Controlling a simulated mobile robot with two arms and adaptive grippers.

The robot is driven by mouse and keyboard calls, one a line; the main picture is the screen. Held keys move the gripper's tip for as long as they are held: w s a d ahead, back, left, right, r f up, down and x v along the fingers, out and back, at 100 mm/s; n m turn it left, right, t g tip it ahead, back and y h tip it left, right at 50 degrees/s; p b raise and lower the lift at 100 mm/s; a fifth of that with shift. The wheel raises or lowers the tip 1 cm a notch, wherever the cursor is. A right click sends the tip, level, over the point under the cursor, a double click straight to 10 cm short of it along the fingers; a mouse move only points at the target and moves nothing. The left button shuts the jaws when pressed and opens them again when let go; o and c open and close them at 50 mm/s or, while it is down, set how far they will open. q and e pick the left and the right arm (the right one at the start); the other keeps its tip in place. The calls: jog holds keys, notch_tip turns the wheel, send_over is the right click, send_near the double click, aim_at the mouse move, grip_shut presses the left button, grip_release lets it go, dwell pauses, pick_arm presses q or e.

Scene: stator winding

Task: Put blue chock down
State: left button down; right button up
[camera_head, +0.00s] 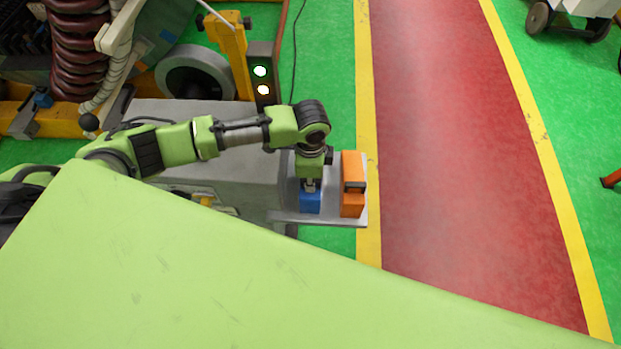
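The blue chock (311,203) is at the right end of a grey shelf (285,217), to the left of an orange block (352,185). My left arm reaches in from the left and bends down over the chock. My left gripper (311,187) points down at the top of the chock and meets it in this view. The fingers are small and partly hidden, so I cannot tell whether they are closed on it. I also cannot tell whether the chock rests fully on the shelf. My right gripper is not in view.
A grey box-like bench (225,150) adjoins the shelf. A signal box (262,80) with lit lamps and a yellow post (232,52) stand behind. A red walkway (450,160) with yellow edges lies to the right, mostly clear. My light green body covers the lower left.

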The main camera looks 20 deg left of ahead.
pick_arm(q)
jog(key=c, duration=2)
grip_release()
jog(key=shift+f, duration=0.1)
jog(key=shift+c, duration=0.2)
notch_tip(320, 180, up, 12)
jog(key=b, duration=0.1)
jog(key=shift+s, duration=0.15)
jog(key=shift+d, duration=0.1)
